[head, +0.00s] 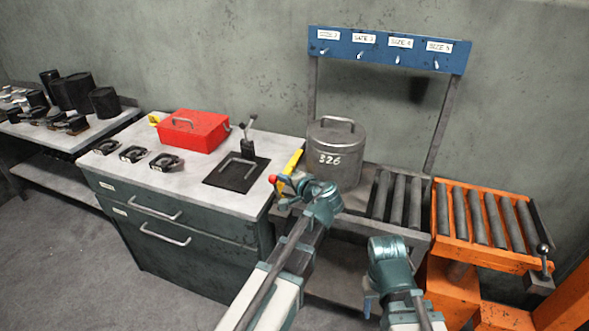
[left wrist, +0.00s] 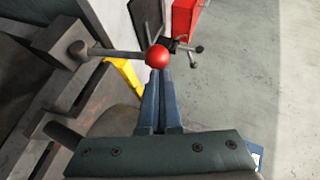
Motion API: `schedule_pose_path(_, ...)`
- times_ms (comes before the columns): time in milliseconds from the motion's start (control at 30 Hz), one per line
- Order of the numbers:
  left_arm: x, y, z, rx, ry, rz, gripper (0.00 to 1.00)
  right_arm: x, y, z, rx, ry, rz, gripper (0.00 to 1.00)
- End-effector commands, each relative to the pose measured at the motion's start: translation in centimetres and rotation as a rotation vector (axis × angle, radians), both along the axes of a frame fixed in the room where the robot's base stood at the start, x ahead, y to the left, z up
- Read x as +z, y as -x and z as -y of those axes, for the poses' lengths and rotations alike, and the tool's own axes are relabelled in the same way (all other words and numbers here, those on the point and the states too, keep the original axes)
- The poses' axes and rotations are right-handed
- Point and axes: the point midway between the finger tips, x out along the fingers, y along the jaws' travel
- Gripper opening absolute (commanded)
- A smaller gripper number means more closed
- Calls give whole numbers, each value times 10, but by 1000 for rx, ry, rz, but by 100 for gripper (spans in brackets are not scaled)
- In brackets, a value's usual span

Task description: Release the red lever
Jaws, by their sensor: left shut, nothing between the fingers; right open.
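The red lever's ball knob (head: 273,179) shows at the right edge of the workbench in the head view. In the left wrist view the red ball (left wrist: 157,57) sits on the end of a grey rod from a pivot at the left. My left gripper (head: 281,194) is shut and empty right by the knob. In the left wrist view its closed fingertips (left wrist: 160,76) point at the ball and overlap its lower edge; I cannot tell whether they touch. My right gripper (head: 370,301) is low in front of the roller stand, partly hidden, and open.
A grey canister (head: 336,155) marked 326 stands behind my left arm. A yellow bar (head: 292,163) is close to the lever. The workbench (head: 225,196) carries a red box (head: 190,131) and a black plate. An orange roller table (head: 488,257) stands right.

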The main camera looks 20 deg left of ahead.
Motion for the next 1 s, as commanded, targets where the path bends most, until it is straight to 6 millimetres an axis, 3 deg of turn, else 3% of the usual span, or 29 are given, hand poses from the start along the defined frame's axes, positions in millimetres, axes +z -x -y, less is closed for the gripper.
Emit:
schedule_pose_path(33, 8, 1, -8, 4, 39, -1, 0, 15, 0, 0, 0, 0, 0, 50)
schedule_pose_path(233, 4, -1, -25, 3, 166, -5, 0, 30, 0, 0, 0, 0, 0, 50)
schedule_pose_path(600, -2, -1, -42, 1, 194, -6, 0, 28, 0, 0, 0, 0, 0, 50)
schedule_pose_path(1000, -2, -1, -46, 3, 191, -7, 0, 28, 0, 0, 0, 0, 0, 50)
